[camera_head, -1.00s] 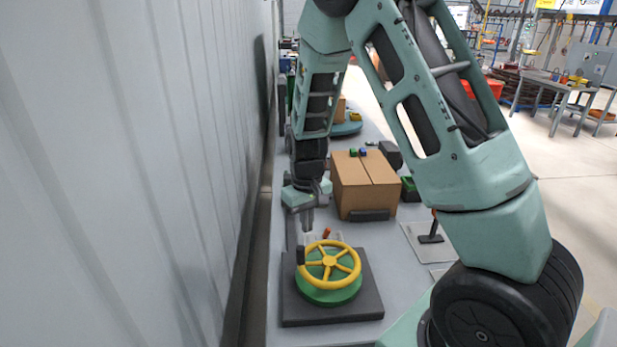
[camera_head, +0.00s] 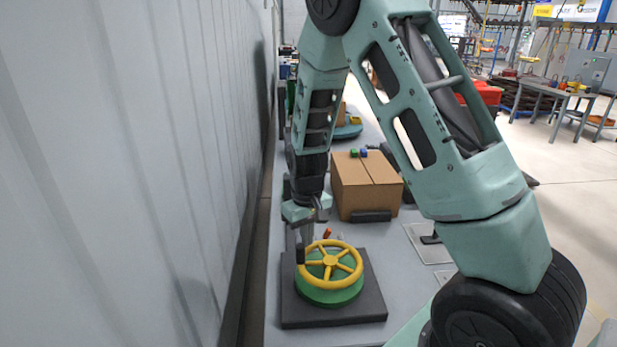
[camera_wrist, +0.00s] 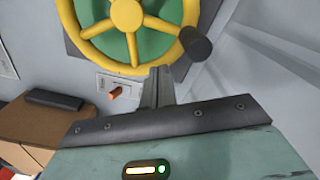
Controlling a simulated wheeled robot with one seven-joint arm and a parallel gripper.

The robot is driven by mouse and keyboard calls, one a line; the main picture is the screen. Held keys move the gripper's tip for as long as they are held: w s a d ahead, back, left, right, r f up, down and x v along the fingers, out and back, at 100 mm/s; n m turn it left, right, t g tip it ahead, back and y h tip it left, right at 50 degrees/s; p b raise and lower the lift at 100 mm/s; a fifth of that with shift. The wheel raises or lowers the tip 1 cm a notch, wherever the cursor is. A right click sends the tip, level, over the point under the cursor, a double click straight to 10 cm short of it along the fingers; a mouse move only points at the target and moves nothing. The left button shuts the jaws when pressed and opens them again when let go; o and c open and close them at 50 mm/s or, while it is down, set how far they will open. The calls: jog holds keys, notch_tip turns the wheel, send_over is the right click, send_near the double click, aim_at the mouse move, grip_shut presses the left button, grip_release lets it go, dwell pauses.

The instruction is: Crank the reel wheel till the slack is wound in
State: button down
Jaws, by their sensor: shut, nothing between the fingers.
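The yellow reel wheel (camera_head: 330,261) sits on a green drum (camera_head: 330,292) on a dark square base at the near end of the table. Its dark crank knob (camera_head: 300,250) stands at the rim's left side; in the wrist view the knob (camera_wrist: 196,45) is at the rim's right. My gripper (camera_head: 307,236) points down just behind the knob. In the wrist view my gripper's fingers (camera_wrist: 158,75) are together and empty, below the rim and apart from the knob. Any line or slack is not visible.
A small panel with an orange-red lever (camera_wrist: 116,92) lies beside the base. A cardboard box (camera_head: 365,186) stands behind the wheel. A grey wall (camera_head: 130,180) runs close along the left.

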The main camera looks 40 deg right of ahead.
aim_at(300, 245)
jog(key=shift+s+a+p, duration=0.15)
jog(key=shift+s+a, duration=0.3)
jog(key=shift+a, duration=0.4)
jog(key=shift+s+a+p, duration=0.15)
jog(key=shift+s+a, duration=0.25)
jog(key=shift+a, duration=0.4)
jog(key=shift+s+a, duration=0.5)
jog(key=shift+s, duration=0.3)
jog(key=shift+s+a, duration=0.45)
jog(key=shift+s, duration=0.3)
jog(key=shift+s, duration=1.8)
